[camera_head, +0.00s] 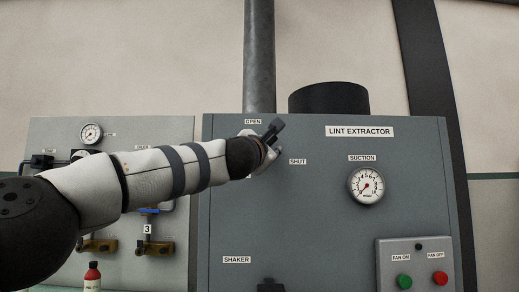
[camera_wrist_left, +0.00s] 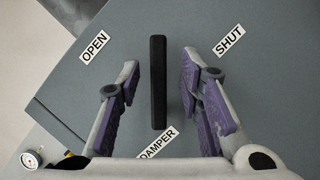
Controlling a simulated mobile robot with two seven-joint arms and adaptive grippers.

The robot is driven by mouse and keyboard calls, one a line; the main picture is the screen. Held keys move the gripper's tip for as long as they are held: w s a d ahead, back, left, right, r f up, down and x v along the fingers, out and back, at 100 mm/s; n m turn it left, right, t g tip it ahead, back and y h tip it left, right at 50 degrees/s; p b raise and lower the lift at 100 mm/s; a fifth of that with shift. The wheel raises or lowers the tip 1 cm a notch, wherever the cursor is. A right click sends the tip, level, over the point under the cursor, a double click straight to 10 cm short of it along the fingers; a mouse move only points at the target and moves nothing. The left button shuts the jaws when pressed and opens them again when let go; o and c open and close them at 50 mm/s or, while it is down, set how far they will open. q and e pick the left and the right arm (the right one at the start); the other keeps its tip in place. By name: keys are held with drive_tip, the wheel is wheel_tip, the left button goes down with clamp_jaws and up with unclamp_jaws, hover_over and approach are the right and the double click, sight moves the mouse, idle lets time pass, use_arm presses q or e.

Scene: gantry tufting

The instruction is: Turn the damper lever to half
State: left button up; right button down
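The damper lever (camera_wrist_left: 158,82) is a black bar on the grey lint extractor panel. In the left wrist view it points between the OPEN label (camera_wrist_left: 95,46) and the SHUT label (camera_wrist_left: 229,40), roughly midway. The DAMPER label (camera_wrist_left: 157,142) is below it. My left gripper (camera_wrist_left: 159,68) is open, with a purple-padded finger on each side of the lever and a visible gap to both. In the head view my left gripper (camera_head: 266,150) is at the panel between OPEN and SHUT, and hides most of the lever. My right gripper is not in view.
The suction gauge (camera_head: 366,185) is on the panel to the right. Below it is a box with a green fan-on button (camera_head: 404,281) and a red fan-off button (camera_head: 440,278). A valve panel (camera_head: 170,130) stands left, partly behind my arm.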

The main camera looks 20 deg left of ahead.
use_arm(q)
drive_tip(key=v, duration=1.1)
drive_tip(key=shift+a, duration=0.1)
